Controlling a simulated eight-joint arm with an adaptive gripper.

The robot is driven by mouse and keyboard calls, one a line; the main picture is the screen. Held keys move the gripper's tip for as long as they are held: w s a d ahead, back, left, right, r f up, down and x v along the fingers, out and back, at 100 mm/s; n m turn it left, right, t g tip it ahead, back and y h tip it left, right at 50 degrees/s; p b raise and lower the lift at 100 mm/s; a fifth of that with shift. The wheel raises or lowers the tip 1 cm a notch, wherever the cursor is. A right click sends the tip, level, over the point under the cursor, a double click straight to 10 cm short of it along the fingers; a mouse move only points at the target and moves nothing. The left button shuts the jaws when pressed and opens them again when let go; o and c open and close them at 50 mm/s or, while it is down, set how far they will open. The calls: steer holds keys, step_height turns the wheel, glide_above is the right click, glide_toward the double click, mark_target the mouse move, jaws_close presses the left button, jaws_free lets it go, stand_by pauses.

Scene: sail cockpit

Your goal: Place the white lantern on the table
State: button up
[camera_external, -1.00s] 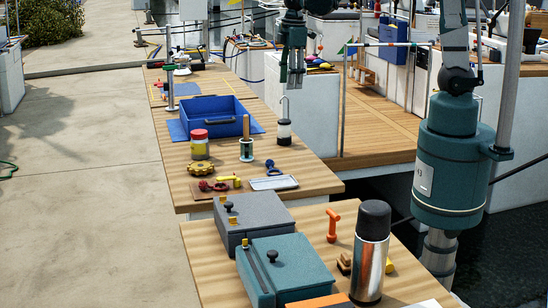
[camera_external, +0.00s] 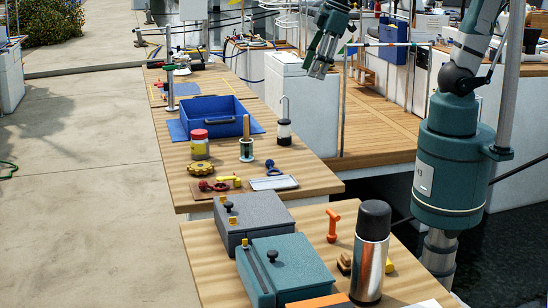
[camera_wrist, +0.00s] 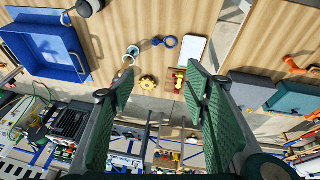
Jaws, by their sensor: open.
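The white lantern (camera_external: 284,133), with a dark top and base and a thin wire handle standing up, is upright on the wooden table (camera_external: 310,170), right of the blue tray. In the wrist view, what looks like the lantern (camera_wrist: 88,7) is partly cut off at the top edge. My gripper (camera_external: 320,69) is open and empty, tilted, above and to the right of the lantern and clear of it. In the wrist view its two green-padded fingers (camera_wrist: 160,92) are wide apart with nothing between them held.
A steel flask (camera_external: 370,262) and two lidded boxes stand on the nearer table. Bare wood lies right of the lantern.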

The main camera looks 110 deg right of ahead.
steer(key=s+a+r+t, duration=0.1)
steer(key=s+a, duration=0.2)
steer(key=a, duration=0.4)
steer(key=s+a+r+m+t+y, duration=0.1)
steer(key=s+a, duration=0.3)
steer(key=a, duration=0.4)
steer(key=shift+t, duration=0.6)
steer(key=shift+s, duration=0.1)
steer(key=o, duration=0.4)
steer(key=shift+o, duration=0.2)
